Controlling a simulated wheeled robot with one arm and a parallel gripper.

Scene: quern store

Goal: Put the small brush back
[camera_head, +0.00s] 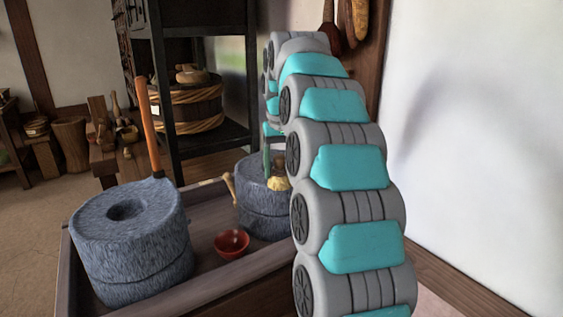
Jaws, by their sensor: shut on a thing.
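My gripper (273,152) is at the end of my arm, over the far stone quern (258,222), and mostly hidden behind my arm links. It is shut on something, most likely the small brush. A pale yellow tuft (279,184) shows just below it at the quern's top; it looks like the brush's bristles, but I cannot tell for sure. Whether the tuft touches the stone is unclear. The brush's handle cannot be made out.
A red bowl (231,243) sits between the querns. A dark shelf (205,147) with a wooden tub (184,105) stands behind. A white wall is at right.

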